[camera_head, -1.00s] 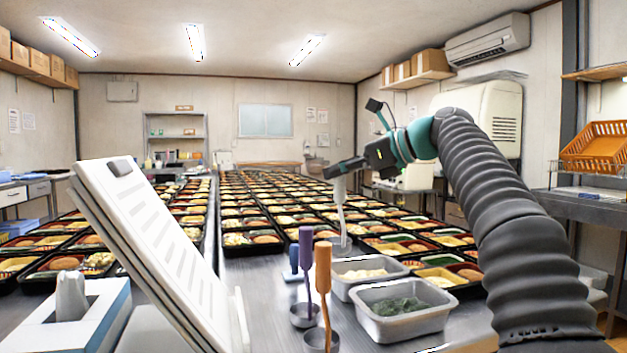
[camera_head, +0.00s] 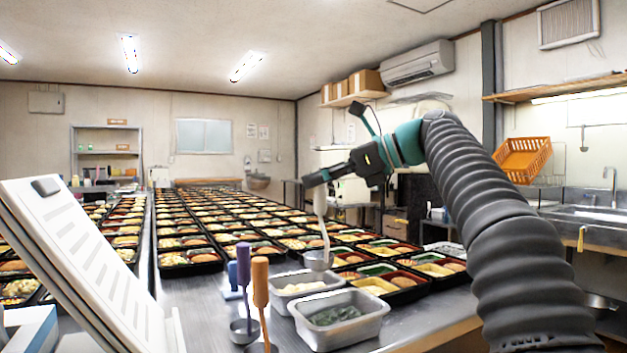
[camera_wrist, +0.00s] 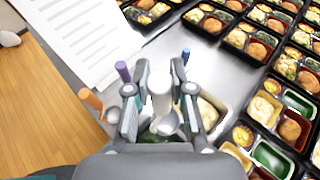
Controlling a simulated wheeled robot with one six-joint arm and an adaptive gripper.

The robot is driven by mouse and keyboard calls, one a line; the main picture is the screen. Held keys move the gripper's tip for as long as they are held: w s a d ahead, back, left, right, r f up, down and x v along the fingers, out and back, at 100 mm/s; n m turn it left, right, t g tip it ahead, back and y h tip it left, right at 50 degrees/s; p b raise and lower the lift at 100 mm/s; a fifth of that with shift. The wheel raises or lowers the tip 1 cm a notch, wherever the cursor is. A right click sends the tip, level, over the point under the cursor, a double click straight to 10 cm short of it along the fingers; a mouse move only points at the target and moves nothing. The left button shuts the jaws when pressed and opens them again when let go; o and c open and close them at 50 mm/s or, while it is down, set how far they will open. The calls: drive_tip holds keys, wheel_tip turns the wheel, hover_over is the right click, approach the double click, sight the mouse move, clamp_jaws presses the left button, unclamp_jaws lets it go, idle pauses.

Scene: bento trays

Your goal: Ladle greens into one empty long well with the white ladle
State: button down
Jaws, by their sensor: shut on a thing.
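My gripper (camera_head: 320,181) is shut on the white handle of the ladle (camera_head: 322,222), which hangs nearly upright with its metal bowl (camera_head: 318,261) low, behind the tubs in the head view. The ladle (camera_wrist: 160,100) also shows between the fingers in the wrist view. I cannot tell what the bowl holds. A metal tub (camera_head: 345,336) at the counter's front holds dark greens (camera_head: 335,315).
A second tub (camera_head: 280,300) holds pale food, behind the greens tub. A purple-handled ladle (camera_head: 243,265) and an orange-handled ladle (camera_head: 260,285) stand left of the tubs. A white panel (camera_head: 75,260) rises at the left. Rows of filled trays cover the counter behind.

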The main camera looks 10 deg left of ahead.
drive_tip(key=s+d, duration=0.1)
drive_tip(key=s, duration=0.2)
drive_tip(key=b, duration=0.2)
hover_over(326, 240)
drive_tip(key=shift+f, duration=2.3)
drive_tip(key=shift+s+f+b, duration=0.15)
drive_tip(key=shift+f+b, duration=0.7)
drive_tip(key=shift+f, duration=0.75)
drive_tip(key=shift+s+f+b, duration=0.15)
drive_tip(key=shift+f+b, duration=0.7)
drive_tip(key=shift+f, duration=0.7)
wheel_tip(326, 240, up, 9)
drive_tip(key=p, duration=0.5)
